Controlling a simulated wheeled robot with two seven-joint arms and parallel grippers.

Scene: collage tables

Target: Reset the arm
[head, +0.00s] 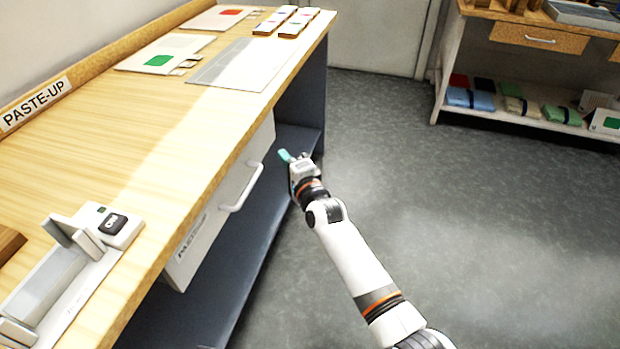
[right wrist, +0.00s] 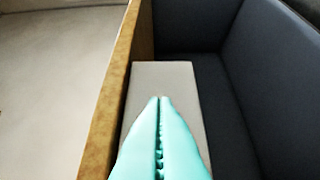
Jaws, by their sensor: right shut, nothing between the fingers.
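My right arm reaches in from the lower right of the head view. Its gripper (head: 288,157) has teal fingers and is beside the front of the wooden table (head: 110,150), near the far end of a drawer (head: 222,205). In the right wrist view the right gripper (right wrist: 159,100) has its two fingers together, with nothing between them. A light grey block-like surface (right wrist: 162,72) lies beyond the fingertips there. My left gripper is in neither view.
The drawer's handle (head: 242,188) juts from the table front. A dark lower shelf (head: 245,265) lies below. A grey device (head: 50,275) stands on the near tabletop; sheets (head: 245,65) lie farther back. A second shelf unit (head: 520,120) stands at the back right. The floor (head: 480,220) between is clear.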

